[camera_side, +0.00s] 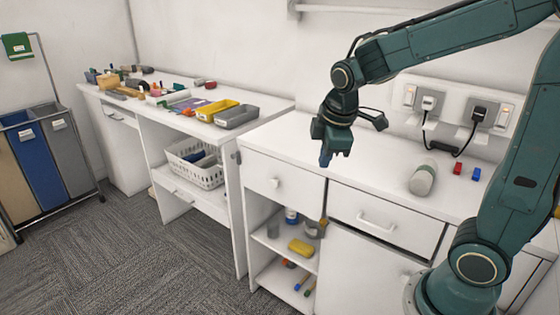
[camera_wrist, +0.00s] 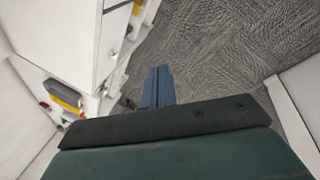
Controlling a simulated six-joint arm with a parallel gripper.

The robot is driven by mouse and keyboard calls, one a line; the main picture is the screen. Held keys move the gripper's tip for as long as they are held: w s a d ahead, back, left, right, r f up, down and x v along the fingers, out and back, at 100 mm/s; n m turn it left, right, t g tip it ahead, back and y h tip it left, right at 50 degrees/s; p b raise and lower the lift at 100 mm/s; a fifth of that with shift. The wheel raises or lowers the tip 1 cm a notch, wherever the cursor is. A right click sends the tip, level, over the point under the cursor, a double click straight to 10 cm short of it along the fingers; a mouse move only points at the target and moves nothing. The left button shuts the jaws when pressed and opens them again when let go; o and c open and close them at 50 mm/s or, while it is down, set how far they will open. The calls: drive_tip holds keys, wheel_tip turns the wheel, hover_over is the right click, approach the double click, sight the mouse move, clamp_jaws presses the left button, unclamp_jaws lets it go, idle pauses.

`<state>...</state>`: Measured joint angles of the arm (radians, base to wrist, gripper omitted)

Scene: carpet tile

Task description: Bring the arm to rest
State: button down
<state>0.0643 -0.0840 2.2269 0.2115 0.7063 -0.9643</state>
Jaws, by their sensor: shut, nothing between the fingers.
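My gripper (camera_side: 326,158) hangs pointing down over the front part of the white counter in the side view. Its blue fingers are together with nothing between them. In the wrist view, the shut fingers (camera_wrist: 157,88) show against the white cabinet fronts and the grey carpet. My arm is raised and bent, reaching from the right side of the side view across the counter.
Sockets with plugs (camera_side: 478,115) are on the wall. A yellow tray (camera_side: 217,110) and a grey tray (camera_side: 237,117) sit on the left bench.

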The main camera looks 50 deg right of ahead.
drive_tip(key=s+a+r+m+t+y, duration=0.1)
drive_tip(key=s+a+r+m, duration=0.1)
drive_tip(key=s, duration=0.5)
drive_tip(key=s+a+r+m+t+y, duration=0.1)
drive_tip(key=s+a+r+m, duration=0.2)
drive_tip(key=s+m, duration=0.3)
drive_tip(key=shift+s+a+t, duration=0.3)
drive_tip(key=shift+s+a, duration=0.5)
drive_tip(key=shift+s, duration=0.15)
idle(0.5)
